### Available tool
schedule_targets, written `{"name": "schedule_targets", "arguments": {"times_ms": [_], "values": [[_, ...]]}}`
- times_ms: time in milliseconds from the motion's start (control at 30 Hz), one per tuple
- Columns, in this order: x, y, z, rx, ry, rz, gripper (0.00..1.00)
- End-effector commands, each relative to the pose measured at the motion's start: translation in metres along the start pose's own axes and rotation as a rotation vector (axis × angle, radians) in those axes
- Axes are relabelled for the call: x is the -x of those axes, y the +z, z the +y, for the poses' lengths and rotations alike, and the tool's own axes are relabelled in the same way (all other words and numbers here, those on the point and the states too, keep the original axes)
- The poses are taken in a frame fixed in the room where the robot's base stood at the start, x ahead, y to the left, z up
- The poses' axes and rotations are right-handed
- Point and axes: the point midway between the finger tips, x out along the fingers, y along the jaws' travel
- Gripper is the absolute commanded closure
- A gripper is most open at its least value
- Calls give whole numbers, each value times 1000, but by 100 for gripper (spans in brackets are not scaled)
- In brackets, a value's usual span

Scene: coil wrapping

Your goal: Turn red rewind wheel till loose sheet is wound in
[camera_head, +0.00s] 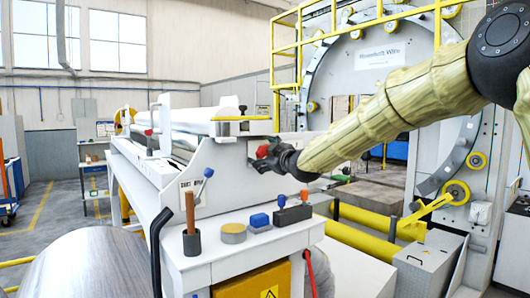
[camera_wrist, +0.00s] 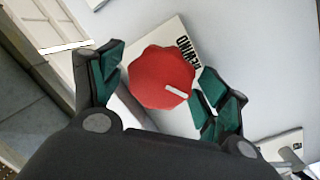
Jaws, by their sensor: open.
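The red rewind wheel (camera_wrist: 160,80) has a scalloped rim and a white mark at its lower right. It sits on a pale panel beside a tilted, partly covered label, and it shows small in the head view (camera_head: 263,151). My gripper (camera_wrist: 160,64) is open, with one green-padded finger on each side of the wheel. The right finger is very near the rim; I cannot tell if it touches. The left finger stands a little apart. In the head view my gripper (camera_head: 262,165) is at the machine's end panel. A shiny pale roll (camera_head: 195,118) lies along the machine; I cannot make out a loose sheet edge.
The white machine shelf (camera_head: 215,262) below my arm holds a brown-handled tool (camera_head: 190,215), a round tin (camera_head: 233,233) and small blue and dark blocks. A blue-knobbed lever (camera_head: 207,175) stands left of my gripper. A large ring frame (camera_head: 320,75) and yellow rails stand behind.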

Motion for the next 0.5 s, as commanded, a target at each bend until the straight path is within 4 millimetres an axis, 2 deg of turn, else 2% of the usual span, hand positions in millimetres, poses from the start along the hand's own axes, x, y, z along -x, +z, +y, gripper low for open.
{"name": "schedule_targets", "arguments": {"times_ms": [267,367,500], "values": [[-1,0,0,0,0,0,25],[-1,0,0,0,0,0,39],[-1,1,0,0,0,-1,65]]}}
